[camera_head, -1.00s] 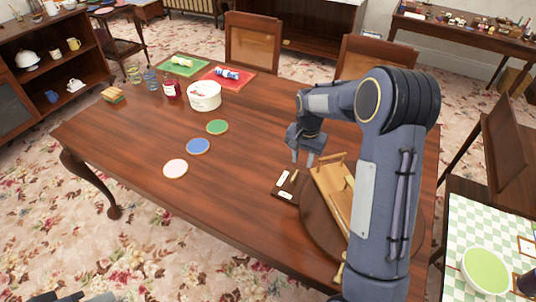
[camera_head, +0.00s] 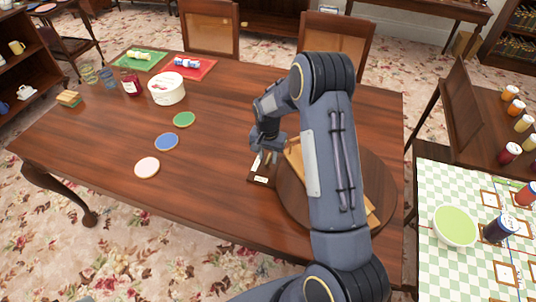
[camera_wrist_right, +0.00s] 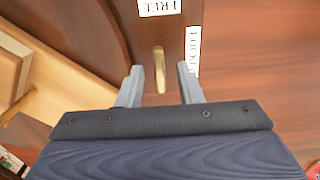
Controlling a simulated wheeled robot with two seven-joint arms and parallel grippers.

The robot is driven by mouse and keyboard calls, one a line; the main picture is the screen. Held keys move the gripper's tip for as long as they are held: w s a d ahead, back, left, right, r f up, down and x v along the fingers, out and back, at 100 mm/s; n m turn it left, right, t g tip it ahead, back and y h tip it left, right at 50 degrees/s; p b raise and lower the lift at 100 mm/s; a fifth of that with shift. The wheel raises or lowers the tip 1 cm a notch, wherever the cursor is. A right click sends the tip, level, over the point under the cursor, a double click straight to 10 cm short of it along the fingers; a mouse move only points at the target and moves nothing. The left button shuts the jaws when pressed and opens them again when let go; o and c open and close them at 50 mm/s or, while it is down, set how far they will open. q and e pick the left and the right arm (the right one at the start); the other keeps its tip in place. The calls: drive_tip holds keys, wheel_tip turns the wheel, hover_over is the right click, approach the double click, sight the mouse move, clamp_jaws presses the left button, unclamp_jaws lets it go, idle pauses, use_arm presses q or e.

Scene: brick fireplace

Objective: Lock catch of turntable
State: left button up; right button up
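The turntable is a round dark wooden disc (camera_head: 382,172) on the table, partly hidden behind my right arm. Beside its left edge lies a small dark plate with two white labels (camera_head: 261,180). In the right wrist view the labels read FREE (camera_wrist_right: 160,7) and, partly cut, LOCKED (camera_wrist_right: 193,48). The catch is a brass lever (camera_wrist_right: 159,70) that points nearer the FREE label. My right gripper (camera_head: 267,156) is low over the plate. Its fingers (camera_wrist_right: 161,84) are open, one on each side of the lever, with gaps visible in the picture. My left gripper is not visible.
A light wooden frame (camera_head: 294,157) stands on the turntable close to my right gripper. Coasters, a white round box (camera_head: 166,89) and a red jar (camera_head: 131,83) stand further left. A side table with a green bowl (camera_head: 455,226) is at right.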

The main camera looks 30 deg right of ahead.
drive_tip(key=shift+c, duration=0.3)
clamp_jaws()
